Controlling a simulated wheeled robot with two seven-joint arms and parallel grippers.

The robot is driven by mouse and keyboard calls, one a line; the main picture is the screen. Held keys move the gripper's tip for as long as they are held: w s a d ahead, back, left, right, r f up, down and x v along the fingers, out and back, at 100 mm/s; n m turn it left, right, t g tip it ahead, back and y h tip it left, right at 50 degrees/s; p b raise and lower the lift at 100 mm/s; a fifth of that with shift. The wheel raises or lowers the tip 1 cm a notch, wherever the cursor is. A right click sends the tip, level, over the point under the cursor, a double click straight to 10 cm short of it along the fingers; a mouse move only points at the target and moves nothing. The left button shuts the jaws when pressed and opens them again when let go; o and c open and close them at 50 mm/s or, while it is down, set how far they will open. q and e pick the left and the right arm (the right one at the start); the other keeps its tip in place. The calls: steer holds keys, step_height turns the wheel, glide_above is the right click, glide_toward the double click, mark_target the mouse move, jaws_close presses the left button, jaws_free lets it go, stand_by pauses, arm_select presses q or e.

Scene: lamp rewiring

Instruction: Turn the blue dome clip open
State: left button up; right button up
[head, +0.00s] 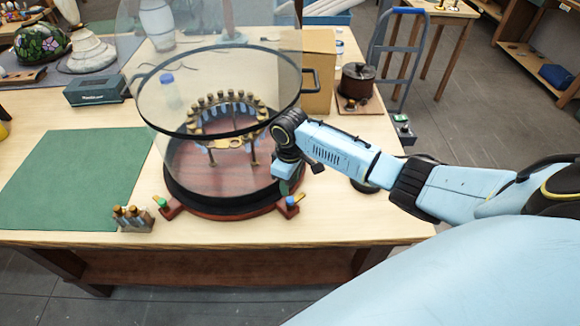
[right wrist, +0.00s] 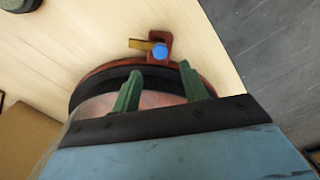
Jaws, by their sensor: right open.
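The blue dome clip (head: 291,201) sits on a red-brown foot at the right front of the round base (head: 225,207). In the right wrist view the blue knob (right wrist: 160,53) shows with a brass-coloured lever (right wrist: 141,45) pointing left. My right gripper (head: 289,185) is just above and behind the clip. Its green fingers are apart and empty in the right wrist view (right wrist: 160,76), with the knob beyond the gap between their tips. A clear dome with a dark handled rim (head: 237,134) rises over the base. My left gripper is not in view.
A second clip with a green knob (head: 163,203) is at the base's left front. A small holder with several pegs (head: 131,218) stands left of it. A green mat (head: 75,180) lies at the left. A cardboard box (head: 318,70) stands behind my right arm. The table's front edge is close.

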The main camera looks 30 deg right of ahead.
step_height(320, 180, up, 6)
steer(key=shift+f, duration=0.1)
stand_by(0.5)
steer(key=s+a+f+t+y, duration=0.1)
steer(key=s+a+f, duration=0.1)
steer(key=s+a, duration=0.4)
steer(key=s+a+f+t, duration=0.1)
steer(key=s+a+f, duration=0.25)
steer(key=s, duration=0.45)
steer(key=s+d+r+m+t, duration=0.2)
steer(key=s+r+m, duration=0.25)
steer(key=s, duration=0.75)
step_height(320, 180, down, 35)
steer(key=s+g+b, duration=0.2)
steer(key=b, duration=0.8)
steer(key=s+d+f+g+h+b, duration=0.1)
steer(key=s+d+f+b, duration=0.2)
steer(key=s+f+b, duration=0.4)
steer(key=s+f+n, duration=0.1)
steer(key=s+f, duration=0.8)
steer(key=f, duration=0.5)
steer(key=shift+f+b, duration=0.25)
steer(key=shift+b, duration=0.05)
